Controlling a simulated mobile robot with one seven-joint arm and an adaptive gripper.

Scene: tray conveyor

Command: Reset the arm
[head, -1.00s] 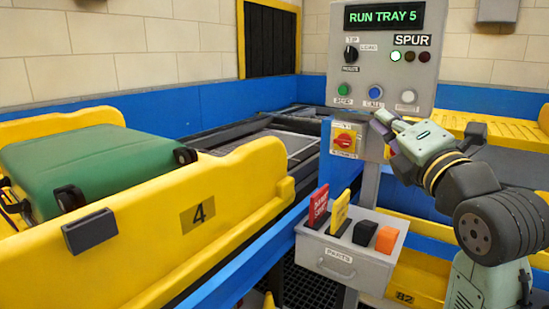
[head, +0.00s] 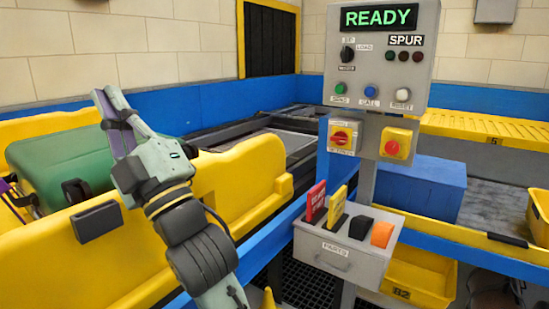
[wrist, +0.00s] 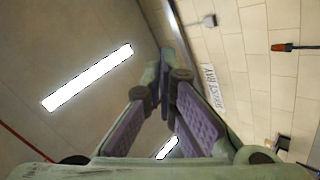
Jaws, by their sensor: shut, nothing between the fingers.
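My gripper (head: 105,95) is raised at the left of the head view, in front of the yellow tray with the green suitcase (head: 60,160). Its fingers point up and hold nothing. In the wrist view the purple-padded fingers (wrist: 165,75) come together at their tips against the ceiling, so it is shut. My gripper is well apart from the control panel (head: 425,65), whose display (head: 379,17) reads READY. My arm hides part of the yellow tray (head: 250,165).
A grey parts box (head: 335,257) holds red, yellow, black and orange pieces. A blue box (head: 425,185) and a yellow bin (head: 415,272) stand at the right.

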